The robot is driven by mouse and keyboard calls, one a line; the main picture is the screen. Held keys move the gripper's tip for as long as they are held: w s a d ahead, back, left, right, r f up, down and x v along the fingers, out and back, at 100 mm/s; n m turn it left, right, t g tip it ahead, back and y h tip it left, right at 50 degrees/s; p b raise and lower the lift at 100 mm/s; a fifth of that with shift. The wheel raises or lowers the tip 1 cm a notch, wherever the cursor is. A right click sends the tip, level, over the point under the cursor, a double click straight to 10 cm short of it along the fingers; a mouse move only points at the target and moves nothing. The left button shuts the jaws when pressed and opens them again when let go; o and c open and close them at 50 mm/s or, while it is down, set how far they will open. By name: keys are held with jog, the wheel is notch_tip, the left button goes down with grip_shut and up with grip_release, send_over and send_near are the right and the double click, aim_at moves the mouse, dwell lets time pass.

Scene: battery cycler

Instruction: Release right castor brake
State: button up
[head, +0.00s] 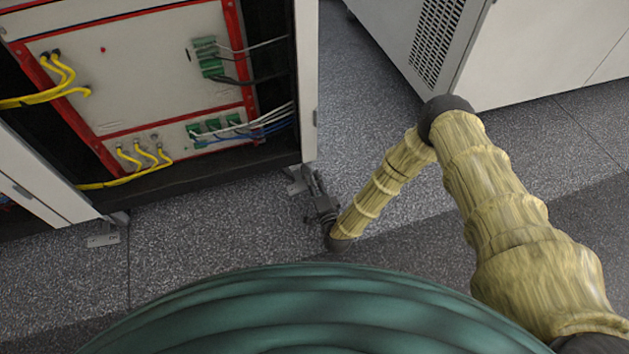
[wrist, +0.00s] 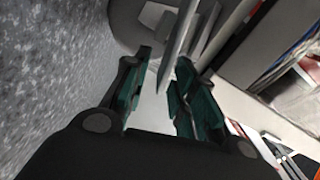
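The right castor (head: 296,185) sits under the right corner of the open cabinet, partly hidden by my gripper. In the wrist view a thin grey metal lever (wrist: 179,42) at the castor reaches down into the space between my fingers. My gripper (head: 317,185) is low, close to the floor, right beside the castor. In the wrist view my gripper (wrist: 165,75) has its two green-padded fingers apart, with a gap between them. The lever lies nearer the right finger; I cannot tell whether they touch.
The open cabinet (head: 150,75) has yellow, white and blue cables in front. Its left castor (head: 103,238) shows with a metal tab. A white cabinet with a vent grille (head: 437,40) stands at the back right. Speckled floor (head: 365,110) is free between the cabinets.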

jog(key=v, duration=1.1)
jog(key=shift+s+d, duration=0.15)
jog(key=shift+s, duration=0.15)
